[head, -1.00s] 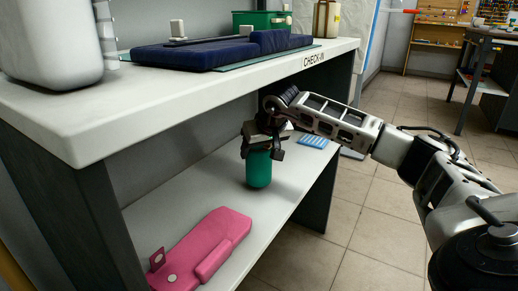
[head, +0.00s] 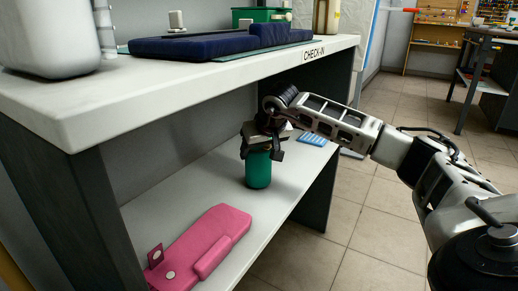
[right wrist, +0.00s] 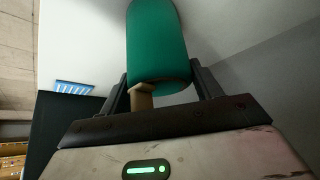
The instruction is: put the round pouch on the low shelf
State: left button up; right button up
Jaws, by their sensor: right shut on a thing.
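The green round pouch (head: 258,170) is upright at the low shelf (head: 185,184), below the counter. My right gripper (head: 262,150) is shut on its upper end and points down from above. In the right wrist view the pouch (right wrist: 157,42) sits between the two fingers of my right gripper (right wrist: 160,88), with a tan tab at its near end. The pouch's lower end seems at or just above the shelf surface; I cannot tell whether it touches. My left gripper is not in view.
A pink bag (head: 205,246) lies on the shelf nearer me. A blue ridged item (head: 313,139) lies at the shelf's far end. The white counter (head: 200,88) overhangs the shelf and holds a navy folded bundle (head: 205,46). Shelf around the pouch is clear.

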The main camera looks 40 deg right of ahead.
jog(key=shift+f, duration=0.5)
jog(key=o, duration=1.6)
